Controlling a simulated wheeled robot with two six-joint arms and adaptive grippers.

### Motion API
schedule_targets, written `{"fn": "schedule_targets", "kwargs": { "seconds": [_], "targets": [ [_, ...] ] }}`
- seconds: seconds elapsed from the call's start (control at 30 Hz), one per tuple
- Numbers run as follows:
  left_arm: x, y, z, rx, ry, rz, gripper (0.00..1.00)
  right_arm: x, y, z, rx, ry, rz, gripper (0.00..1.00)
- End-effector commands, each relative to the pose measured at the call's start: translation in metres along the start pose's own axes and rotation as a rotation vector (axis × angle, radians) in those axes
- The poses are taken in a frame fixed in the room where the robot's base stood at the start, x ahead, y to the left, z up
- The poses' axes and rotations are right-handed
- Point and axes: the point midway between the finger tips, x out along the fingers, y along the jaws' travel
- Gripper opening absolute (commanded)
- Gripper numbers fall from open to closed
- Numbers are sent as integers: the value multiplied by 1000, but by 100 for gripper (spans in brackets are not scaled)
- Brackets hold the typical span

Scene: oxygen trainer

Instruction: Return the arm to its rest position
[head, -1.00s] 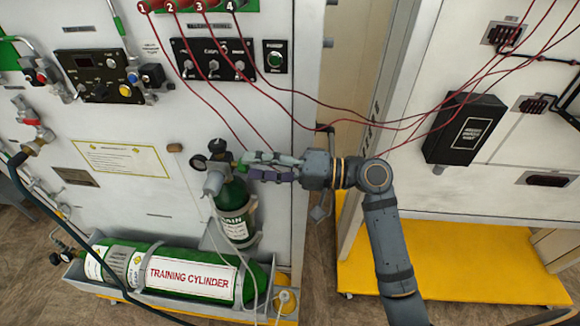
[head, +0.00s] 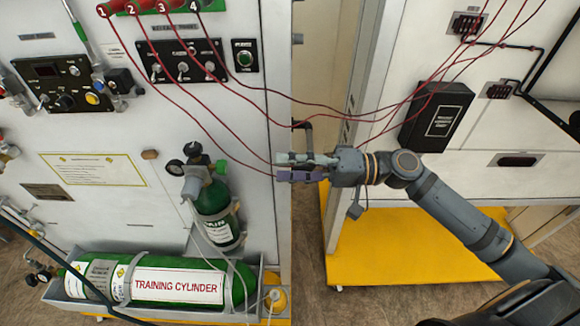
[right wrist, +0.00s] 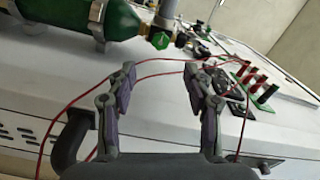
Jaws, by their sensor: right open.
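My right gripper (head: 284,167) is in front of the white panel's right edge in the head view, pointing left. It is open, with nothing between its fingers. In the right wrist view the gripper (right wrist: 168,78) shows its two fingers spread apart. The small green cylinder (head: 214,212) with its valve and gauges stands to the left of the fingertips, apart from them. It also shows at the top left of the right wrist view (right wrist: 105,18). My left gripper is not in view.
Red cables (head: 300,126) hang from the numbered connectors and pass close to my right gripper. A training cylinder (head: 178,286) lies in a tray below. A black box (head: 436,116) is on the right cabinet. A yellow base (head: 400,250) lies below my arm.

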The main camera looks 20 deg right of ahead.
Motion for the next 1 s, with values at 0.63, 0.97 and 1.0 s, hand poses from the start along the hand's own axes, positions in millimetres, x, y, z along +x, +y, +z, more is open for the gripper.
{"fn": "schedule_targets", "kwargs": {
  "seconds": [0.63, 0.97, 1.0],
  "targets": [
    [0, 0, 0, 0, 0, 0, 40, 10, 40, 36, -125, -65, 112, 52],
    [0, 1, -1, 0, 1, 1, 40, -18, 189, 113, -456, -220, 759, 52],
    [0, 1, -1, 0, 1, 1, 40, -28, 201, 116, -467, -227, 841, 52]
  ]
}}
